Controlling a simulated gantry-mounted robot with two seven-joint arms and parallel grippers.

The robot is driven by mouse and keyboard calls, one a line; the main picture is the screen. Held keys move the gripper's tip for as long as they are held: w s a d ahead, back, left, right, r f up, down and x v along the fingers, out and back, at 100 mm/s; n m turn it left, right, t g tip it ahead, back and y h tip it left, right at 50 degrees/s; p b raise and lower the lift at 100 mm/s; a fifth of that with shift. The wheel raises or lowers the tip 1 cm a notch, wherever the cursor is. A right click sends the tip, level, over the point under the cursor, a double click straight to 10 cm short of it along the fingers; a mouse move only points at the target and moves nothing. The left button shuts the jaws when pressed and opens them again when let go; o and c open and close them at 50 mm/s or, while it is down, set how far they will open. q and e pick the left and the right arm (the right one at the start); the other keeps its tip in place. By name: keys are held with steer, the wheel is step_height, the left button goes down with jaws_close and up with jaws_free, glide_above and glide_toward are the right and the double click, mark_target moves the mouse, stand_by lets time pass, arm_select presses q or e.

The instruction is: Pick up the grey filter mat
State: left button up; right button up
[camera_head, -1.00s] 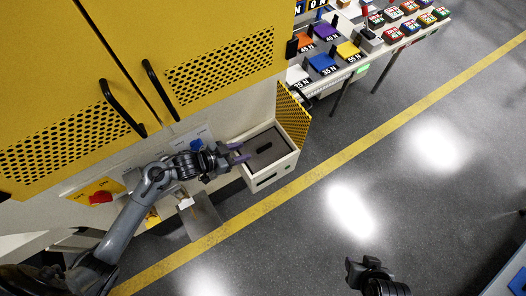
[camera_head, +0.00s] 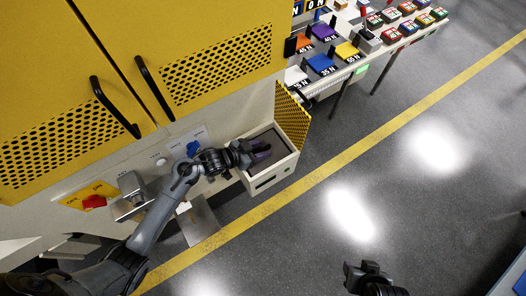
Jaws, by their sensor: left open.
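The grey filter mat (camera_head: 278,147) lies flat inside a pale open drawer-like box (camera_head: 273,180) on the front of the yellow cabinet. I cannot tell whether the fingertips touch the mat. My right gripper (camera_head: 362,268) is dark and hangs over the floor at the bottom, away from the box. Its jaw opening is not clear.
The yellow cabinet (camera_head: 60,80) with black handles stands behind the box. A perforated yellow flap (camera_head: 292,114) rises at the box's right side. A red knob (camera_head: 94,201) and a blue knob (camera_head: 193,148) are on the panel.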

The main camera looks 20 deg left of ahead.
arm_select(q)
jaws_close()
steer(key=shift+r, duration=0.15)
stand_by(0.4)
